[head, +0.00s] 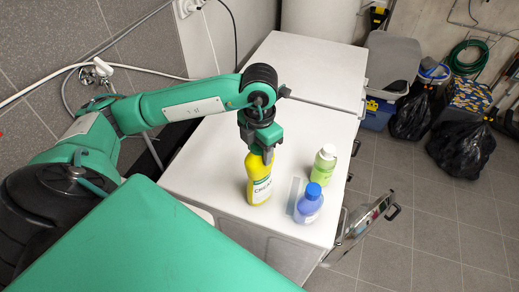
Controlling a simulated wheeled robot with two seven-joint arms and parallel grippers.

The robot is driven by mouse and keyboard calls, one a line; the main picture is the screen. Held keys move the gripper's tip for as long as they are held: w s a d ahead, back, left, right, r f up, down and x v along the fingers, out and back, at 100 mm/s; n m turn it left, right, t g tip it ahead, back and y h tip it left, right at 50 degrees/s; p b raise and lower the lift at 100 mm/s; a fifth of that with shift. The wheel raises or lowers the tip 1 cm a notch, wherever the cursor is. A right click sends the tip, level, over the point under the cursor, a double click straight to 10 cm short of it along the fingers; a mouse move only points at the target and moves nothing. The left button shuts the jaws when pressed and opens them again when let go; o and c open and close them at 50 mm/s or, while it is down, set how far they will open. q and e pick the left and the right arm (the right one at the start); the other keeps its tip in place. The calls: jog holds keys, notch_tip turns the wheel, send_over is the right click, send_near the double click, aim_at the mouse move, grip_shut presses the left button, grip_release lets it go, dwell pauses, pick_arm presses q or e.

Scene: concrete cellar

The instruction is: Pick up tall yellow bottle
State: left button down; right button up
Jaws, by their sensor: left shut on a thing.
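The tall yellow bottle (260,183) stands upright on the white cabinet top (208,172), with a white label facing me. My left gripper (262,150) comes down on it from above and is shut on its upper part, hiding its cap. Whether the bottle's base touches the surface or is slightly above it, I cannot tell. My right gripper is not in the head view.
Right of the yellow bottle stand a clear container (296,194), a blue bottle (309,204) and a green bottle (323,166) with a white cap. Black bags (462,148) and bins (391,62) stand on the floor at right. The cabinet top behind is clear.

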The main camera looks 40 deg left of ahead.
pick_arm(q)
jog(key=shift+r, duration=0.5)
notch_tip(320, 180, up, 8)
jog(key=shift+w+f+b, duration=0.1)
jog(key=shift+f+b, duration=0.1)
jog(key=shift+b, duration=0.7)
notch_tip(320, 180, up, 12)
jog(key=shift+f, duration=0.25)
